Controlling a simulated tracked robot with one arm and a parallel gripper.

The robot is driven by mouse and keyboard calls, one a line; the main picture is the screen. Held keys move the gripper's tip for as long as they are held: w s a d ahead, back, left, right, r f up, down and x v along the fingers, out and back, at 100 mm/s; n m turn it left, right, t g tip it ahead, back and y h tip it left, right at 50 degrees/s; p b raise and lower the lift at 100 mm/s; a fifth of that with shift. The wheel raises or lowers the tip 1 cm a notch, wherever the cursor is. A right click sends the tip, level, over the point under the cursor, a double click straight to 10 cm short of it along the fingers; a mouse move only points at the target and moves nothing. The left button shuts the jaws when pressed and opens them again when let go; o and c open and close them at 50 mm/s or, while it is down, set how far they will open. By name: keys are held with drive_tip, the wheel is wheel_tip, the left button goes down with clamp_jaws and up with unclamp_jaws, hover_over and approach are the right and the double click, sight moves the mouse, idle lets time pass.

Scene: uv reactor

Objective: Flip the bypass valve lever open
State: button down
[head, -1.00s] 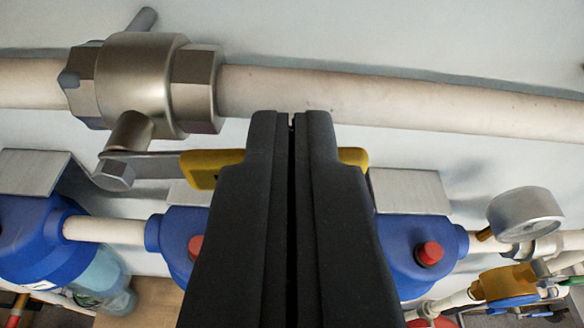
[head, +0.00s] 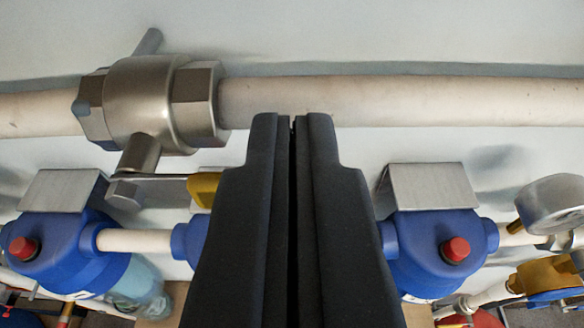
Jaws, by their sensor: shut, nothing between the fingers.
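The bypass valve (head: 152,103) is a metal ball valve on the white horizontal pipe at the upper left of the head view. Its lever runs right from the stem, and its yellow handle (head: 203,188) shows just left of my gripper. The lever lies roughly along the pipe direction in the picture, below the pipe.
The white pipe (head: 420,101) crosses the view in front of a pale wall. Blue filter housings with red buttons stand below, at left (head: 70,250) and right (head: 435,250).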

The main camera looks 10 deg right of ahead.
drive_tip(key=w+r+b+v, duration=0.1)
drive_tip(key=r+b+v, duration=0.1)
drive_tip(key=v, duration=0.9)
drive_tip(key=s+a+f+n+y+b, duration=0.1)
drive_tip(key=s+a+f+b, duration=0.3)
drive_tip(key=a, duration=0.4)
drive_tip(key=s+a+f+n+t+y+b, duration=0.1)
drive_tip(key=s+a+f+n+y+b, duration=0.1)
drive_tip(key=s+a+f+b, duration=0.3)
drive_tip(key=s+a+y+b, duration=0.1)
drive_tip(key=s+a, duration=0.2)
drive_tip(key=a, duration=0.1)
drive_tip(key=shift+s+b, duration=0.3)
drive_tip(key=shift+b, duration=0.1)
drive_tip(key=shift+a, duration=0.1)
